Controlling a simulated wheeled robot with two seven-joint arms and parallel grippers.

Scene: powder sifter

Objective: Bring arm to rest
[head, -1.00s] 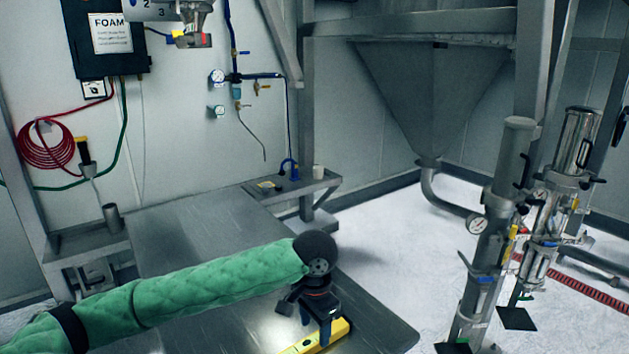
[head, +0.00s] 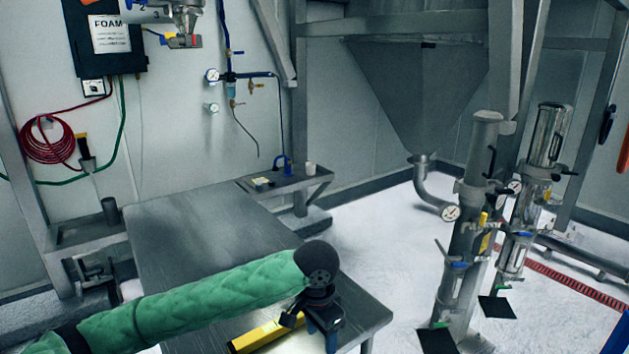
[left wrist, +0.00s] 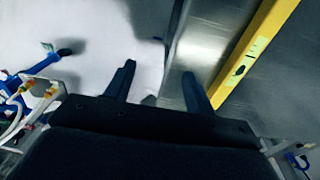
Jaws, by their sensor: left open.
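My left arm, in a green quilted sleeve, reaches in from the left over the steel table in the head view. Its left gripper (head: 325,332) hangs near the table's right edge. In the left wrist view the left gripper (left wrist: 158,88) has its two dark fingers apart with nothing between them. A yellow spirit level (head: 268,334) lies on the table just left of the gripper, apart from it. The level also shows in the left wrist view (left wrist: 250,55), beside the right finger. My right gripper is in neither view.
The steel table (head: 200,235) is bare behind my arm. A small shelf (head: 300,182) at the wall holds a white cup and a blue item. Steel pipe columns with valves (head: 465,230) stand on the right. The pale floor between is clear.

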